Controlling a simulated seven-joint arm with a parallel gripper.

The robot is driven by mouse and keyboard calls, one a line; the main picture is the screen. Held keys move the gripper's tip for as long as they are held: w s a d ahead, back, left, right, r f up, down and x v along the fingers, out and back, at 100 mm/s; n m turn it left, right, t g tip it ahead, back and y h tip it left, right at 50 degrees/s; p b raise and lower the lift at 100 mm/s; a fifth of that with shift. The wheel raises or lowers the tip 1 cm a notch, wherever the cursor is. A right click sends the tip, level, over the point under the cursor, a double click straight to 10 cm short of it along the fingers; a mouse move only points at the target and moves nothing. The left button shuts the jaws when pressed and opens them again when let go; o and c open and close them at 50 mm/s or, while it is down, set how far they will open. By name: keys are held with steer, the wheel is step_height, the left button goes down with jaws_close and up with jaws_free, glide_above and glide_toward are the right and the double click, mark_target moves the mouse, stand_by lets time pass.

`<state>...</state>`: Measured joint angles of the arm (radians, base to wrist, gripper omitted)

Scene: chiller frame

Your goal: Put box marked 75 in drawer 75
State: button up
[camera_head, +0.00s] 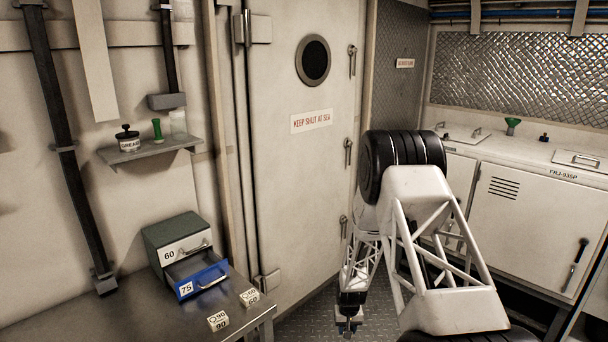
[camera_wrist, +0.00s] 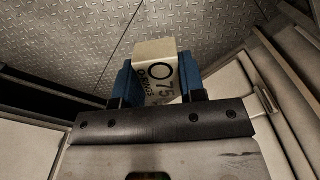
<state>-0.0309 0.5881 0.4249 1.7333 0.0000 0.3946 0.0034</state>
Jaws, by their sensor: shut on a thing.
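The box marked 75 (camera_wrist: 155,60) is cream-coloured with a dark ring and the number on its face. My gripper (camera_wrist: 160,88) is shut on it, with a blue finger on each side, in the wrist view. In the head view my gripper (camera_head: 348,324) hangs low over the floor, right of the table and well away from the drawers; the box is too small to make out there. Drawer 75 (camera_head: 203,282) has a blue front and stands pulled out at the bottom of a small green cabinet (camera_head: 168,229). The visible part of its inside looks empty.
Drawer 60 (camera_head: 186,252), above drawer 75, looks shut. A box marked 90 (camera_head: 218,321) and another marked 60 (camera_head: 249,298) lie on the metal table (camera_head: 150,318) before the drawers. A shelf (camera_head: 150,149) with a grease jar hangs above. A closed door (camera_head: 300,170) stands behind.

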steer(key=d+f, duration=0.1)
steer(key=s+d+f, duration=0.1)
steer(key=f, duration=0.1)
steer(key=shift+s+d, duration=0.15)
steer(key=shift+d, duration=0.1)
steer(key=w+a+r+m, duration=0.1)
steer(key=w+r, duration=0.4)
steer(key=r, duration=0.4)
steer(key=w+r+m, duration=0.1)
steer(key=w+r, duration=0.3)
steer(key=r, duration=0.4)
steer(key=a+r, duration=0.8)
steer(key=r, duration=0.2)
steer(key=s+a+r+n, duration=0.2)
steer(key=s+a, duration=0.5)
steer(key=a, duration=0.5)
steer(key=s+a+r+n, duration=0.2)
steer(key=s+a, duration=0.5)
steer(key=a, duration=0.4)
steer(key=s+a+r+n, duration=0.2)
steer(key=s+a, duration=0.5)
steer(key=a, duration=0.5)
steer(key=shift+s+a, duration=0.35)
steer(key=shift+s, duration=0.05)
steer(key=shift+w+a, duration=0.1)
steer(key=w+a, duration=1)
